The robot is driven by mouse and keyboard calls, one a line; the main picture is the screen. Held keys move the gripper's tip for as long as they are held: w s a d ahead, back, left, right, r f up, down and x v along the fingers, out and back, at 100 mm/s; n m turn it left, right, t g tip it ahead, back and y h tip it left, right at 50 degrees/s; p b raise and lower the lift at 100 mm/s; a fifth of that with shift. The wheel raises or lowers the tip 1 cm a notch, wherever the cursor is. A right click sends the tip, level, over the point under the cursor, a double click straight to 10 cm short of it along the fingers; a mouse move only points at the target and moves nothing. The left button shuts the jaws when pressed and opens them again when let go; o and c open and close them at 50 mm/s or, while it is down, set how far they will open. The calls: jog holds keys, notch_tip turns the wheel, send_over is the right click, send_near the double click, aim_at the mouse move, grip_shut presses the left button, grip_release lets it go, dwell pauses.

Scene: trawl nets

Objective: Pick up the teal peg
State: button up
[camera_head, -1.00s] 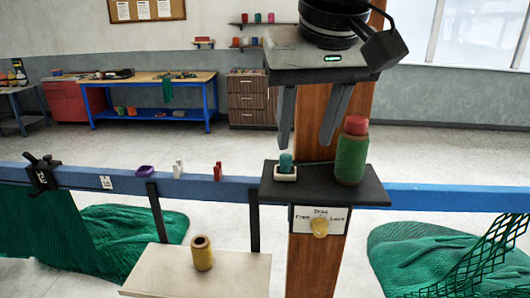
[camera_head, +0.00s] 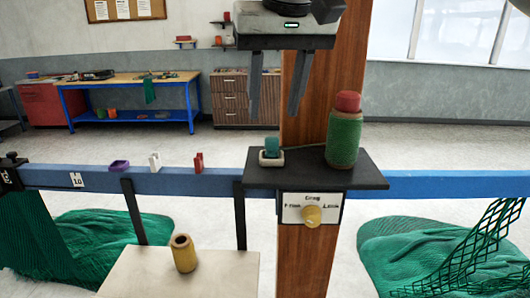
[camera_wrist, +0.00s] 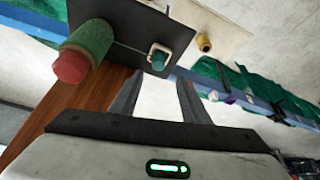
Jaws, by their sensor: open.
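The teal peg (camera_head: 272,146) stands upright in a small white holder (camera_head: 271,160) on the dark shelf fixed to the wooden post. Only its upper part shows above the holder. In the wrist view the teal peg (camera_wrist: 158,57) shows beyond my fingertips, near the shelf's edge. My gripper (camera_head: 274,115) is open and empty, pointing down. In the head view it appears above the peg, with the fingertips apart from it. The dark shelf (camera_head: 365,178) carries the holder.
A green twine spool with a red top (camera_head: 344,138) stands on the shelf right of the peg, with a strand running toward the holder. A blue rail (camera_head: 440,185) carries a red clip (camera_head: 198,162), a white piece (camera_head: 154,162) and a purple piece (camera_head: 119,166). A yellow spool (camera_head: 183,253) stands below.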

aim_at(272, 138)
jog(key=x, duration=0.4)
jog(key=b+x, duration=0.1)
jog(key=x, duration=0.1)
jog(key=shift+w+d+f, duration=0.1)
jog(key=shift+d+f, duration=0.1)
jog(key=shift+f, duration=0.15)
grip_shut()
